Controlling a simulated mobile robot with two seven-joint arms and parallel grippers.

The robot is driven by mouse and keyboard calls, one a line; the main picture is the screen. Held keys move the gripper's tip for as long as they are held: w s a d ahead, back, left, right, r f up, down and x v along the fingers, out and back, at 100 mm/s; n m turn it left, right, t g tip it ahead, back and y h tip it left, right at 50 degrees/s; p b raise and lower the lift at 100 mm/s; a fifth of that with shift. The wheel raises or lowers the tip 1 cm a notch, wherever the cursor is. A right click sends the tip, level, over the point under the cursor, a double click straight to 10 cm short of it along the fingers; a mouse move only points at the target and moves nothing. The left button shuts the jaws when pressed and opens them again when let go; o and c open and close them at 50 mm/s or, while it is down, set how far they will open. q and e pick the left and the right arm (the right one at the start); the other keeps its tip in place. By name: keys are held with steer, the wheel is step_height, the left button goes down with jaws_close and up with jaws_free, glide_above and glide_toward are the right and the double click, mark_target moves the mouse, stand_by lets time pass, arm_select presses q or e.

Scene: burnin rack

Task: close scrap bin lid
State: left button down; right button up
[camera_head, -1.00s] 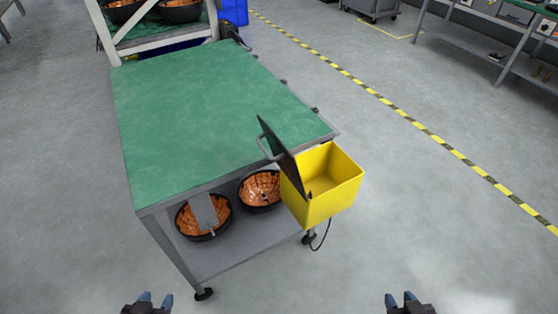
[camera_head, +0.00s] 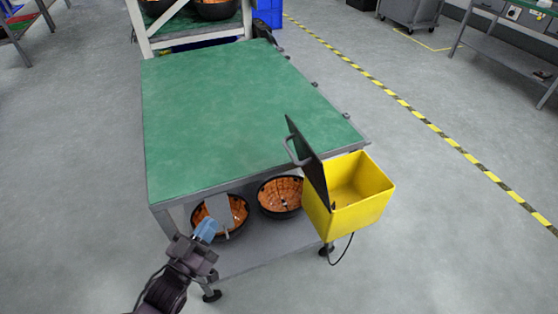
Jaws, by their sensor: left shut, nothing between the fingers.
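The yellow scrap bin (camera_head: 360,208) hangs at the right front corner of the green-topped cart. Its dark lid (camera_head: 308,163) stands open, raised steeply on the bin's left side, with a grey handle (camera_head: 291,152) on its outer face. The inside of the bin shows and looks empty. My left gripper (camera_head: 206,230) is shut and empty, in front of the cart's lower shelf, left of the bin and well apart from the lid. My right gripper is out of view.
The green cart top (camera_head: 235,120) is bare. Two black bowls with orange contents, a left one (camera_head: 238,230) and a right one (camera_head: 281,212), sit on the lower shelf (camera_head: 262,250). A cable hangs under the bin. Open floor (camera_head: 450,240) lies to the right.

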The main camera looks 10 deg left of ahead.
arm_select(q)
steer(key=w+d+r+m+g+h+b, duration=0.1)
steer(key=w+d+r+m+g+h, duration=0.2)
steer(key=h, duration=0.6)
steer(key=w+d+r+m+g+h+b, duration=0.1)
steer(key=w+d+r+m+g+h, duration=0.1)
steer(key=w+d+r+m+h, duration=0.4)
steer(key=w+d+r+h, duration=0.1)
steer(key=d+r+h, duration=0.1)
steer(key=d+r, duration=0.2)
steer(key=shift+w+d+m+g+h, duration=0.15)
steer(key=shift+d+m+g+h, duration=0.25)
steer(key=shift+d, duration=0.3)
steer(key=shift+r, duration=0.15)
